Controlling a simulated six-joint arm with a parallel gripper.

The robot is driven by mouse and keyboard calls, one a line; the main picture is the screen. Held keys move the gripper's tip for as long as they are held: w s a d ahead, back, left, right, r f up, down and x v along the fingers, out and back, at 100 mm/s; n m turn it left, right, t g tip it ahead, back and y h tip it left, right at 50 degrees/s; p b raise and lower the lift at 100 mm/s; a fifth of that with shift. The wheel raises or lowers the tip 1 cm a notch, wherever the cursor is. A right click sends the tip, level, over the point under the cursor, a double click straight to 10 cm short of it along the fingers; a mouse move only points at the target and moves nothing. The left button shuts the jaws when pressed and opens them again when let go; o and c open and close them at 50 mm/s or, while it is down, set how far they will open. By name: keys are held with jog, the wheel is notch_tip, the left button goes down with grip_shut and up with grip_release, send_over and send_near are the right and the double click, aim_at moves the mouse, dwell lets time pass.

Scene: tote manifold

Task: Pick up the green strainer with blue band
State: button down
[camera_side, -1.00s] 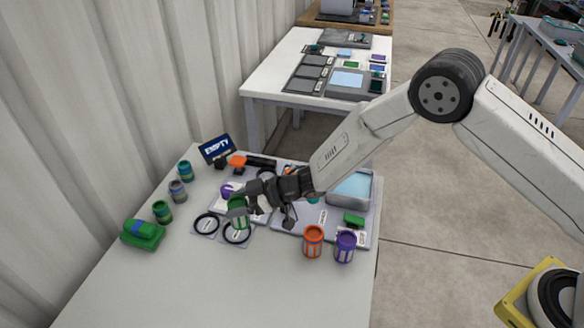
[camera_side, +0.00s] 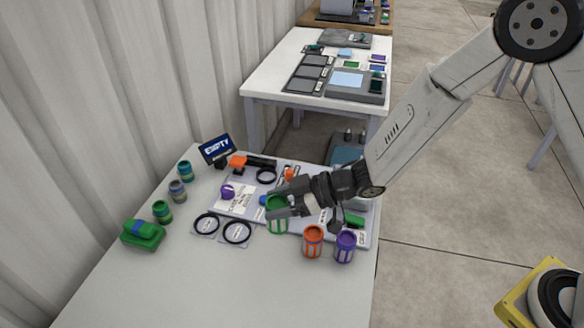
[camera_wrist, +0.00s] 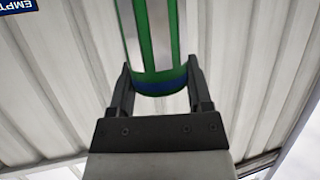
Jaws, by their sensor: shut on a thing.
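The green strainer with blue band (camera_side: 277,221) is a green-ribbed cylinder, held by my gripper (camera_side: 284,205) above the table, to the left of the orange strainer. In the wrist view the strainer (camera_wrist: 152,45) stands between the two fingers, with its blue band at the end nearest the palm. My gripper (camera_wrist: 159,90) is shut on it. The wrist view shows wall behind the strainer. In the side view the fingers cover part of its upper portion.
An orange strainer (camera_side: 312,241) and a purple strainer (camera_side: 344,247) stand at the front right. Two black rings (camera_side: 236,232) lie on white cards. An EMPTY sign (camera_side: 216,149) stands behind. The front table (camera_side: 220,290) is clear.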

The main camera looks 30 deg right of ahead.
jog(key=shift+s+d+r, duration=0.1)
jog(key=shift+s+r, duration=0.05)
jog(key=shift+s, duration=0.15)
jog(key=shift+w+d, duration=0.1)
dwell(0.4)
jog(key=w+d+f+m+t+h, duration=0.1)
jog(key=w+d+m+t+h, duration=0.1)
jog(key=d, duration=1.1)
jog(key=w+d+f+m+t+h, duration=0.2)
jog(key=w+d, duration=0.4)
jog(key=d, duration=0.7)
jog(key=shift+w+f+m+t+h, duration=0.2)
jog(key=shift+w+m+t+h, duration=0.25)
jog(key=shift+m, duration=0.55)
jog(key=shift+f, duration=0.3)
jog(key=shift+f, duration=3.65)
